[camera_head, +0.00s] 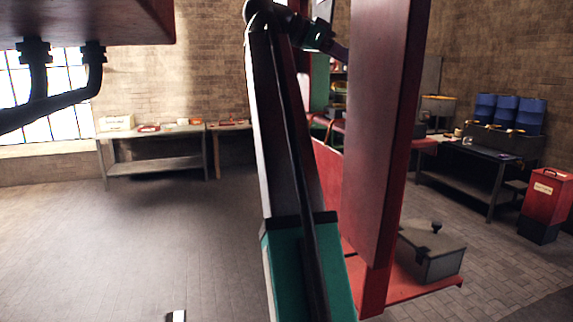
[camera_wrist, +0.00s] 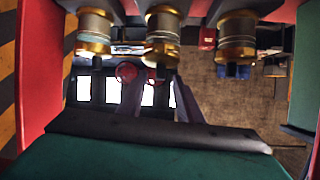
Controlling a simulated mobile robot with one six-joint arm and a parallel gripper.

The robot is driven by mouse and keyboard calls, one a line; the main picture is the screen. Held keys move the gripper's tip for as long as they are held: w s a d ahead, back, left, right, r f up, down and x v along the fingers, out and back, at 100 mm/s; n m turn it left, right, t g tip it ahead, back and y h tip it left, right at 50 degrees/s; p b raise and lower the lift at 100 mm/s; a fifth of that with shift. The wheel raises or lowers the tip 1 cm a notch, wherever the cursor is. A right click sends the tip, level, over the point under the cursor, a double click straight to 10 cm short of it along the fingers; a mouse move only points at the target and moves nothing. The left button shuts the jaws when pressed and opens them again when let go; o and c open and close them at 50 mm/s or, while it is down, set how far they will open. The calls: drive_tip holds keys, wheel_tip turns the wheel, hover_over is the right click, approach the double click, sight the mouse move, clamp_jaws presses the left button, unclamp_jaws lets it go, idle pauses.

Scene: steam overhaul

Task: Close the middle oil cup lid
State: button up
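Three brass-and-glass oil cups hang in a row across the top of the wrist view: a left cup (camera_wrist: 95,35), the middle oil cup (camera_wrist: 162,35) and a right cup (camera_wrist: 237,42). Their upper parts are cut off or in shade, so I cannot tell how the middle lid stands. My gripper (camera_wrist: 153,80) shows in the wrist view with two grey fingers spread apart and nothing between them. Its tips appear just below the middle cup in the picture; contact is not visible. In the head view the gripper end is hidden behind a red post.
In the head view a red upright post (camera_head: 378,150) stands close to my arm. A grey lidded box (camera_head: 432,252) sits on a red ledge. Workbenches (camera_head: 155,150) line the walls, with blue drums (camera_head: 508,112) at right.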

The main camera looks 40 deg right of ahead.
drive_tip(key=shift+w+a+f+g+h+b, duration=0.1)
drive_tip(key=shift+a+g+h+b, duration=0.4)
drive_tip(key=shift+b, duration=0.95)
drive_tip(key=shift+w+a+f+g+h+b, duration=0.15)
drive_tip(key=shift+h+b, duration=0.6)
drive_tip(key=shift+b, duration=0.7)
drive_tip(key=shift+w+a+f+g+h+b, duration=0.15)
drive_tip(key=shift+h+b, duration=0.5)
drive_tip(key=shift+b, duration=0.8)
drive_tip(key=shift+a+b, duration=0.15)
drive_tip(key=shift+b, duration=0.4)
drive_tip(key=w+a+f+m+g+h+b, duration=0.1)
drive_tip(key=w+a+f+g+h+b, duration=0.25)
drive_tip(key=a+f, duration=0.25)
drive_tip(key=w+a+f+m+g+h+b, duration=0.1)
drive_tip(key=w+a+f+g+h+b, duration=0.1)
drive_tip(key=w+a+f+h+b, duration=0.25)
drive_tip(key=w+d+f+n+t+p, duration=0.1)
drive_tip(key=w+f+n+t, duration=0.2)
drive_tip(key=f, duration=0.3)
drive_tip(key=w+d+f+n+t+p, duration=0.1)
drive_tip(key=w+d+f+n+t, duration=0.1)
drive_tip(key=f+n+t, duration=0.2)
drive_tip(key=shift+w+f+t+h, duration=0.35)
drive_tip(key=shift+w+f+h, duration=0.05)
drive_tip(key=shift+f, duration=1.05)
